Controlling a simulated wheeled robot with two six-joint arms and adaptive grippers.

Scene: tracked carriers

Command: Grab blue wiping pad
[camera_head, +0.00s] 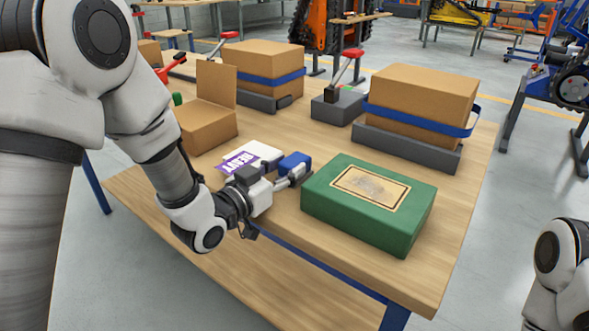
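The blue wiping pad (293,160) is a small blue block on the wooden table, left of a green box. My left gripper (300,175) reaches in from the left, low over the table, with its fingertips at the near side of the pad. The fingers overlap the pad's lower edge in the picture. I cannot tell whether they are around it or only beside it, or how far apart they are. My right gripper is not in view; only part of my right arm shows at the lower right.
The green box (332,204) with a tan label stands close right of the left gripper. A white item with a purple label (236,162) lies left of the pad. An open carton (205,128) and strapped cartons (420,95) stand behind. The table's front edge (290,253) is near.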

